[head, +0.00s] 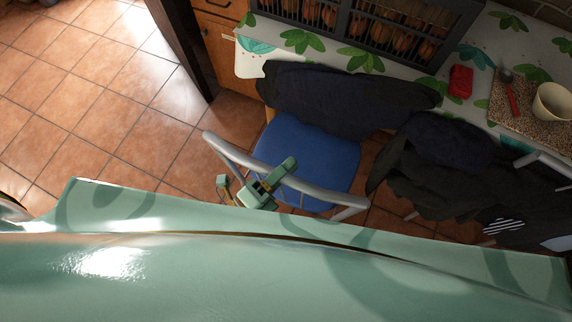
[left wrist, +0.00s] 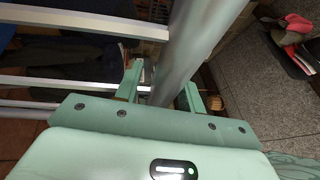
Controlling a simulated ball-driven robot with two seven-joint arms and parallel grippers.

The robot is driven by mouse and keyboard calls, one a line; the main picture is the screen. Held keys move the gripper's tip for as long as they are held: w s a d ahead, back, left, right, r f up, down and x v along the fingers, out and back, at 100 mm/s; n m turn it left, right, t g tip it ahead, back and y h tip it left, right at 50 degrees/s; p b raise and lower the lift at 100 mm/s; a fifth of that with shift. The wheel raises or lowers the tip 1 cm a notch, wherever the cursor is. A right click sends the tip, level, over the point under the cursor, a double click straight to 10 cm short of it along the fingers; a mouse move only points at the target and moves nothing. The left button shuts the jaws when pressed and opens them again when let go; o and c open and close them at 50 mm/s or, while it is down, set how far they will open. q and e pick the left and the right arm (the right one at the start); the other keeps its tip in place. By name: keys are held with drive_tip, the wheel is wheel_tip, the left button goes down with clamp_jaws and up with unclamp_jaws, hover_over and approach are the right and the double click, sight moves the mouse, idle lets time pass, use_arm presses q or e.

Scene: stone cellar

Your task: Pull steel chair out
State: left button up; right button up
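The steel chair (head: 305,160) has a blue seat and a curved grey metal back rail. It stands at the table, its back towards me. My left gripper (head: 255,176) is at the back rail, left of its middle. In the left wrist view a thick grey tube (left wrist: 172,68) runs between the two green fingers of my left gripper (left wrist: 161,88). The fingers are apart, with a gap visible between the left finger and the tube. Thinner pale bars lie to the left. My right gripper is in neither view.
A table with a leaf-patterned cloth (head: 385,62) holds a dark rack, a red item (head: 460,82) and a cream cup (head: 552,103). Dark cloth-like shapes (head: 340,100) hang between chair and table. Another chair (head: 543,160) is at right. Tiled floor (head: 90,95) is clear at left.

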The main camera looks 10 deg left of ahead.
use_arm(q)
drive_tip(key=shift+r, duration=0.1)
idle(0.4)
drive_tip(key=v, duration=1.6)
drive_tip(key=shift+b, duration=0.35)
drive_tip(key=shift+s+a, duration=0.1)
